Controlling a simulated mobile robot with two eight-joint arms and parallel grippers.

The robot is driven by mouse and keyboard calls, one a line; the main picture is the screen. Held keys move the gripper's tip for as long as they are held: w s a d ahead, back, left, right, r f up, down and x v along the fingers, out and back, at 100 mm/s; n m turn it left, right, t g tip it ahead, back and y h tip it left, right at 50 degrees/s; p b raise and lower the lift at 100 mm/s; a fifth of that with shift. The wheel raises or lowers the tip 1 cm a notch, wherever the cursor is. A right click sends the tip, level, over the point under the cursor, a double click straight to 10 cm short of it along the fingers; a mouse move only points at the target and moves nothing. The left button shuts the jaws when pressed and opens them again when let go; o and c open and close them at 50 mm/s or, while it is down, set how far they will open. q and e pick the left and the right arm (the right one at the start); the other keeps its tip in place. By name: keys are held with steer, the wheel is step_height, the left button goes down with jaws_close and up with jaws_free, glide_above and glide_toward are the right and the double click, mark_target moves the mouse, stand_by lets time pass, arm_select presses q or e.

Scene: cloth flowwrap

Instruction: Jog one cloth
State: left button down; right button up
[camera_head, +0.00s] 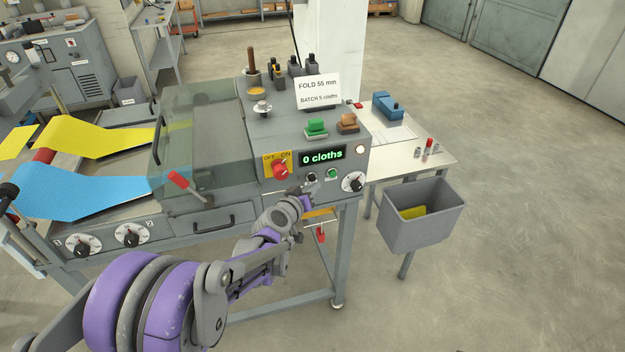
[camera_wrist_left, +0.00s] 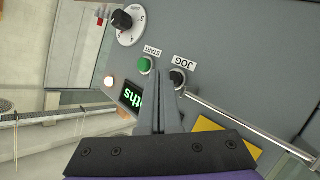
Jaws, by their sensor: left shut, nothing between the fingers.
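The machine's front panel (camera_head: 290,186) carries a display (camera_head: 322,157) reading "0 cloths". The black JOG button (camera_head: 311,178) sits below the display, beside the green START button (camera_head: 332,173). In the left wrist view the JOG button (camera_wrist_left: 178,78) and the START button (camera_wrist_left: 145,64) show with their labels. My left gripper (camera_head: 308,192) is shut and empty, its tips close to the JOG button. In the left wrist view the fingers (camera_wrist_left: 160,82) partly cover the panel beside the JOG button; I cannot tell whether they touch it. My right gripper is out of view.
A red OFF/ON switch (camera_head: 280,168) and a dial (camera_head: 352,182) flank the buttons. Blue cloth (camera_head: 75,190) and yellow cloth (camera_head: 95,138) run into the machine from the left.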

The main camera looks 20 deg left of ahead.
arm_select(q)
steer(key=shift+s+d+b, duration=0.15)
steer(key=shift+s+d, duration=0.5)
steer(key=shift+s, duration=0.35)
steer(key=shift+s+d+b, duration=0.15)
steer(key=shift+s+d, duration=0.5)
steer(key=shift+s, duration=0.3)
steer(key=s+d+m+g, duration=0.2)
steer(key=s, duration=0.6)
steer(key=s+d+m+g, duration=0.1)
steer(key=s+d+g, duration=0.15)
steer(key=s, duration=0.55)
steer(key=s+a+f+g+y, duration=0.1)
steer(key=s+a+f+g, duration=0.1)
steer(key=s, duration=0.6)
steer(key=s+a+f+g+y, duration=0.1)
steer(key=s+a+f+g, duration=0.1)
steer(key=s, duration=0.6)
steer(key=shift+a+f+m, duration=0.3)
steer(key=shift+a+f, duration=0.05)
steer(key=shift+a, duration=0.15)
stand_by(1.5)
